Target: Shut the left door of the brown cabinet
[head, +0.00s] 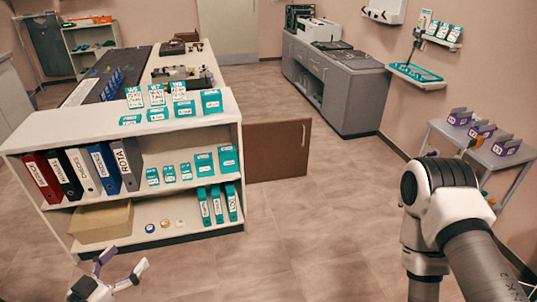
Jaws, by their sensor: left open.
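A brown door panel (278,152) with a pale vertical handle near its right edge stands upright, swung out to the right of the white shelf unit (190,136). No other brown part of a cabinet shows, and I cannot tell which side this door belongs to. My left gripper (124,262) is at the bottom left, in front of the shelf unit's lower shelf. Its two fingers are spread and empty, well apart from the door. My right arm shows at the right, but its gripper is out of view.
The shelf unit holds binders (88,172), a cardboard box (102,222) and several teal boxes. A grey counter (338,85) stands at the back. A side table (480,150) with purple-marked holders is at the right. The floor (315,225) before the door is clear.

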